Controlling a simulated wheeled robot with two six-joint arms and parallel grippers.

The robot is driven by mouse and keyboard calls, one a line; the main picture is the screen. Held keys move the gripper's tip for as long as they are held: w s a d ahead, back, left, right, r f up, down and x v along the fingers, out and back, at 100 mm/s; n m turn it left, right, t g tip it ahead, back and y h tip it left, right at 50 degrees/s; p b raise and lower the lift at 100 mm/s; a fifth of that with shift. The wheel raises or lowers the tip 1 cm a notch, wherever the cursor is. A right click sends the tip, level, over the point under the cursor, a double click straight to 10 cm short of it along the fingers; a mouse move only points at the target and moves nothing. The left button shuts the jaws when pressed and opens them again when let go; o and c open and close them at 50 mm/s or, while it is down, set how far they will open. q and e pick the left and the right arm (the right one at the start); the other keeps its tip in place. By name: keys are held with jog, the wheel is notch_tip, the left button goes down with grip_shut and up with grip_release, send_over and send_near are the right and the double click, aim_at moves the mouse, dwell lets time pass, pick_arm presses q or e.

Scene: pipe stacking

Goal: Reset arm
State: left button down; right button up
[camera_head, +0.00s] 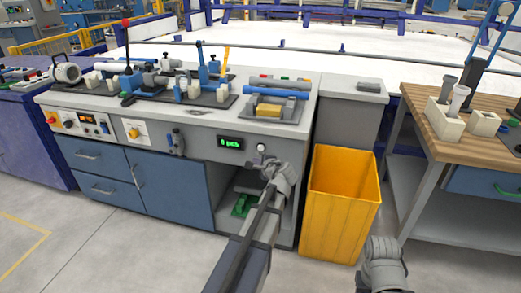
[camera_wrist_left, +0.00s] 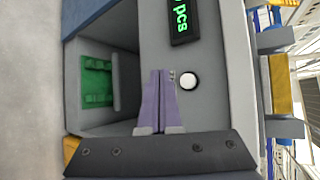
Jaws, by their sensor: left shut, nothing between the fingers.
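My left gripper (camera_head: 264,162) is in front of the workbench's grey front panel, close to a round white button (camera_head: 261,147). In the left wrist view its two purple fingers (camera_wrist_left: 160,76) are together and empty. The white button shows beside the fingertips there (camera_wrist_left: 188,81); I cannot tell whether they touch the panel. A display with green characters (camera_head: 231,142) is left of the button. Part of my right arm shows at the lower right of the head view, but its fingers do not.
The workbench (camera_head: 215,117) carries a blue pipe (camera_head: 276,91) in a fixture and several tools. Below the panel is an open compartment with a green item (camera_head: 241,205). A yellow bin (camera_head: 338,205) stands right of it. A wooden table (camera_head: 430,97) is further right.

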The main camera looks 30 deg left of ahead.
dwell(0.3)
pick_arm(q)
jog(key=s+d+f+n+g+h, duration=0.2)
jog(key=s+d+f+g+h, duration=0.15)
jog(key=s+d, duration=0.7)
jog(key=s+d+f+n+g+h, duration=0.25)
jog(key=s+d+f, duration=0.35)
jog(key=d, duration=0.7)
jog(key=s+d+f+n+g+h, duration=0.2)
jog(key=s+d+f+n+h, duration=0.1)
jog(key=s+d, duration=0.75)
notch_tip(320, 180, up, 30)
jog(key=w+d+p, duration=0.1)
jog(key=p, duration=2.9)
jog(key=shift+w+d, duration=0.2)
jog(key=shift+d, duration=0.05)
